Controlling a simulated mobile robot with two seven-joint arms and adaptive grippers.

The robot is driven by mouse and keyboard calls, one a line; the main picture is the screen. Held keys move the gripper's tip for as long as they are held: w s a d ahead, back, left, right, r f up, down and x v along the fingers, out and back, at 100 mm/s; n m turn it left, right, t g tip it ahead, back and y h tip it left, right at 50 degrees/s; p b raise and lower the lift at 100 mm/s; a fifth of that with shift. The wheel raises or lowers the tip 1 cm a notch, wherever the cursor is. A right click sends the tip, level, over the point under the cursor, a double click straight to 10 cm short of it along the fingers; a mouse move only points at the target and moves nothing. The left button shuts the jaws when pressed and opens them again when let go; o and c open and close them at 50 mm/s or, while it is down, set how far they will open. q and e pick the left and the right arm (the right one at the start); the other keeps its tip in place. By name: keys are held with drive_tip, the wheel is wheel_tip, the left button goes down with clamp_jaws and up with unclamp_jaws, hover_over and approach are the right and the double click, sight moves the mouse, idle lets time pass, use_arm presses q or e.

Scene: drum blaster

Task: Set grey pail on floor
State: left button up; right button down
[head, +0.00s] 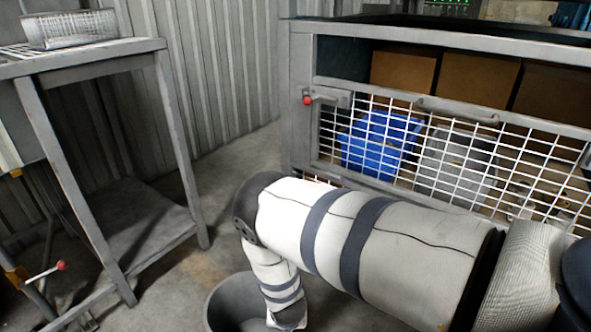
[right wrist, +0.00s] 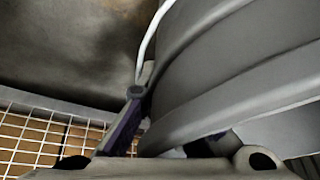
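The grey pail (head: 222,300) is at the bottom of the head view, open end up and cut off by the frame edge. My right arm comes in from the right and bends down to the pail's right side. My right gripper (right wrist: 172,118) is at the pail in the right wrist view. The pail's ridged grey wall (right wrist: 230,75) lies between the fingers, and one finger is largely hidden behind it. The grip looks closed on the pail. A thin pale wire runs up beside the wall. Whether the pail's base touches the floor is hidden. My left gripper is out of view.
Bare concrete floor (head: 185,275) lies left of the pail. A metal table (head: 105,48) stands at the left.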

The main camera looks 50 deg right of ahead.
drive_tip(key=shift+f, duration=0.4)
use_arm(q)
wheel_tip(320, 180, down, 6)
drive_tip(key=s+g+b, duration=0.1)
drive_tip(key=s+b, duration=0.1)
drive_tip(key=b, duration=0.5)
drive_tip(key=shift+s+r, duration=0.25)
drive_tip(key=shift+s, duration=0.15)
use_arm(e)
wheel_tip(320, 180, down, 10)
drive_tip(key=shift+f, duration=0.25)
drive_tip(key=shift+a, duration=0.1)
drive_tip(key=c, duration=1.7)
unclamp_jaws()
drive_tip(key=shift+r, duration=0.1)
